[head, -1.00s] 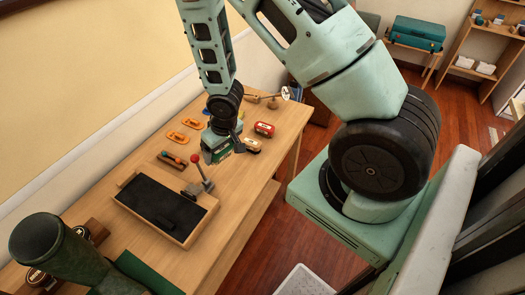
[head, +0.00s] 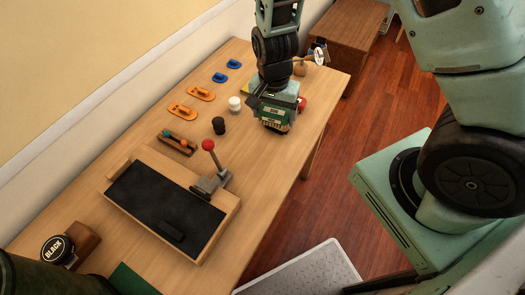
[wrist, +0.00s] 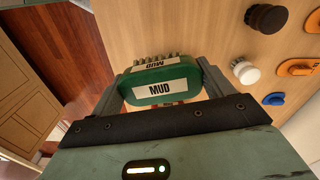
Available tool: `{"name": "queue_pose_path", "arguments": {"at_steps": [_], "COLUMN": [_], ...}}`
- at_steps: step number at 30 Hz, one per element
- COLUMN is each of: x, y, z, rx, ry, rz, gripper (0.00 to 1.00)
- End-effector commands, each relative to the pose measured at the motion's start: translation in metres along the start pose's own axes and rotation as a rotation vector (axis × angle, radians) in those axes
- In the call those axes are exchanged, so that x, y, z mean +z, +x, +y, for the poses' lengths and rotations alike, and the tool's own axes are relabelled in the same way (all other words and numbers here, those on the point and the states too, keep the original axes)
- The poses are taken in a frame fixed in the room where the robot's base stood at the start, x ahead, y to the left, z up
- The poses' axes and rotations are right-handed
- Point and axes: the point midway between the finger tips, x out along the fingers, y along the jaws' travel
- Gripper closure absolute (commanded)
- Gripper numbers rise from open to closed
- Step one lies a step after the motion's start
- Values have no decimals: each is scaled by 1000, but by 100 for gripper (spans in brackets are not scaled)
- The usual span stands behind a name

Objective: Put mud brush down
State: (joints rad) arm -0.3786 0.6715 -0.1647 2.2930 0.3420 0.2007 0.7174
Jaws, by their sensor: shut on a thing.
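The mud brush (wrist: 168,90) is green with white labels reading MUD, and its bristles show at the far side in the wrist view. My gripper (wrist: 160,80) is shut on it, one finger at each end. In the head view my gripper (head: 273,105) holds the mud brush (head: 273,124) over the right part of the wooden bench (head: 255,190), near its front edge. My gripper partly hides the brush there. I cannot tell whether the bristles touch the bench top.
A black-matted tray (head: 232,212) with a red-knobbed lever (head: 208,146) stands left of the gripper. A black knob-shaped item (head: 218,126), a white one (head: 235,104) and orange pieces (head: 183,112) sit nearby. A red item (head: 302,104) is partly hidden behind the gripper. Bare bench lies in front of the gripper.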

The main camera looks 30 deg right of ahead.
Motion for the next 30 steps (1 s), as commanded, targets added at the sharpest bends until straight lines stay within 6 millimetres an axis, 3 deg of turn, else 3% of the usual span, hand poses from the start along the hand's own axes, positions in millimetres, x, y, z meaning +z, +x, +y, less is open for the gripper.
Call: {"name": "queue_pose_path", "arguments": {"at_steps": [3, 10, 18, 30], "x": [22, 40, 42, 43], "y": [-5, -7, 36, 83], "z": [-10, -18, -18, -20], "rx": [9, 17, 20, 19], "ry": [98, 190, 200, 197], "rz": [-27, -52, -55, -54], "gripper": [52, 52, 52, 52]}}
